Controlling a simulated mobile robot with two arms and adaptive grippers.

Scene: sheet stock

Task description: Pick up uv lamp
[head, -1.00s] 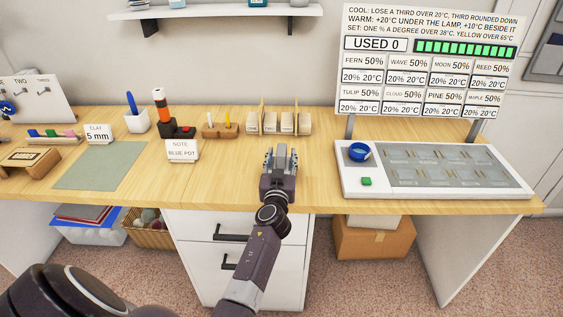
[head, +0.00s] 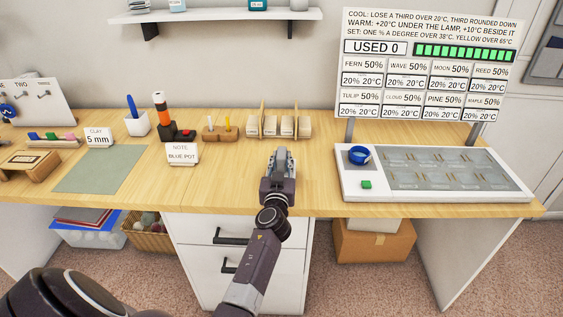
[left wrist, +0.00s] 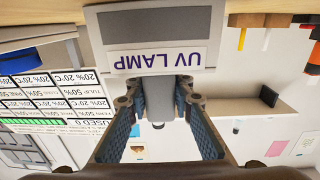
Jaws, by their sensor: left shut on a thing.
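The UV lamp is a grey body with a white label reading UV LAMP, upside down at the top of the left wrist view (left wrist: 150,25). A narrower grey part (left wrist: 160,97) extends from it between my fingers. My left gripper (left wrist: 172,108) is shut on this part, with a ridged blue-grey finger pad on each side. In the head view my left gripper (head: 280,162) is over the front middle of the wooden desk, and it hides most of the lamp. My right gripper is in neither view.
A white panel (head: 348,187) with a blue pot (head: 358,156) and a green button stands to the right, below a sign board (head: 428,62). Behind the gripper is a slotted wooden rack (head: 253,128). A note card (head: 183,154) stands to the left. Desk around the gripper is clear.

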